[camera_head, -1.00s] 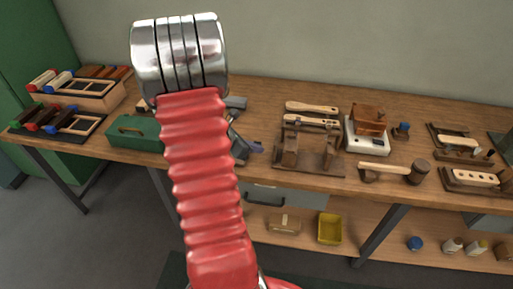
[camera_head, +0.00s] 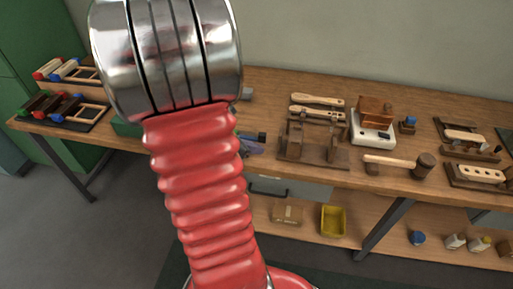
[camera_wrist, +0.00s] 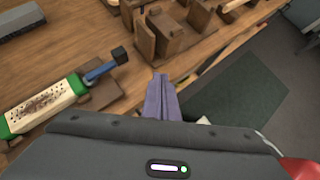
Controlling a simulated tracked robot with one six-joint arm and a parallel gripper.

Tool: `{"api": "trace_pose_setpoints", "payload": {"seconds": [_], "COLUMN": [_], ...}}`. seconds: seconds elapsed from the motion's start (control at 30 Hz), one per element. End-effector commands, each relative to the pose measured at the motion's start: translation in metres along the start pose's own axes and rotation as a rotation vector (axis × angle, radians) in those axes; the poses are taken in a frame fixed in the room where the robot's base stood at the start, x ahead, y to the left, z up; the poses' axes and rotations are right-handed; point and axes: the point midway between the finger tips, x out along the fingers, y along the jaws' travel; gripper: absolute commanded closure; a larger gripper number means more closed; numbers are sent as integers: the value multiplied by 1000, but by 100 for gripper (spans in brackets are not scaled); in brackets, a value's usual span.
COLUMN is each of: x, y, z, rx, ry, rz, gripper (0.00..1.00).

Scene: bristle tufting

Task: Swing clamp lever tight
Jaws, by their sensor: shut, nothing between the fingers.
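The clamp lever (camera_wrist: 104,70) is a blue arm with a black knob at its end, in the wrist view. It sits on a brown wooden base (camera_wrist: 103,93), beside a white block with dark holes and green ends (camera_wrist: 42,105). My gripper (camera_wrist: 160,78) has its purple-grey fingers together with nothing between them. The fingertips are to the right of the black knob, apart from it in the picture. My arm hides most of the clamp there.
A wooden jig with upright posts (camera_head: 312,150) stands just right of my gripper, also seen in the wrist view (camera_wrist: 172,36). A mallet (camera_head: 398,163) and a white scale (camera_head: 371,130) lie further right. A grey block (camera_wrist: 20,22) is at the upper left.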

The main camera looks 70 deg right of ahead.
Motion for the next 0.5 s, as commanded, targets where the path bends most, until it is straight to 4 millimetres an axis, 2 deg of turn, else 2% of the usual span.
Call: {"api": "trace_pose_setpoints", "payload": {"seconds": [0.2, 0.5], "x": [-18, -25], "y": [-9, -14], "z": [3, 3], "rx": [0, -1], "ry": [-1, 0], "rz": [3, 1], "gripper": [100, 100]}}
